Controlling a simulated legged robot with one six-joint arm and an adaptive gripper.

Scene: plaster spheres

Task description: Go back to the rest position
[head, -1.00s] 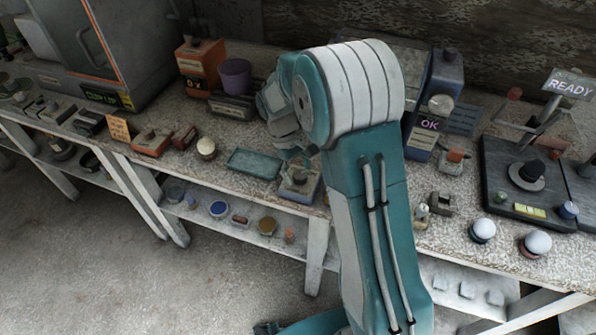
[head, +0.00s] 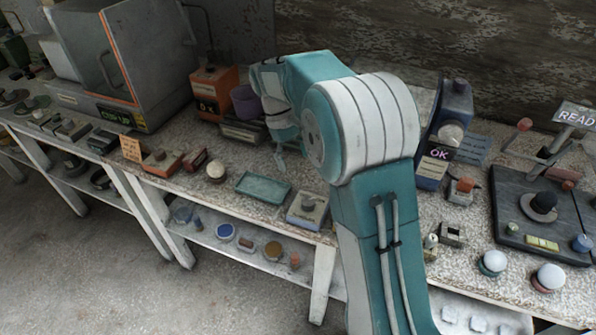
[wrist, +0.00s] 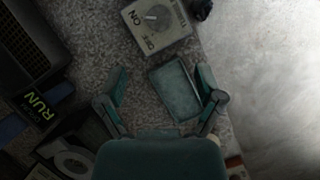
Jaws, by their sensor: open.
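My gripper (head: 280,158) is raised above the bench, left of my teal and white arm, and its fingers are partly hidden in the head view. In the wrist view my gripper (wrist: 161,82) has its two fingers spread wide, with nothing between them. The green tray (head: 262,189) lies on the bench below and is empty; it also shows in the wrist view (wrist: 174,91), beyond the fingers. A grey box with a knob (head: 308,208) stands right of the tray. In the wrist view this box (wrist: 158,22) bears ON and OFF marks.
A white sphere (head: 216,170) sits left of the tray. Two more, a left one (head: 494,261) and a right one (head: 550,276), rest at the front right.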

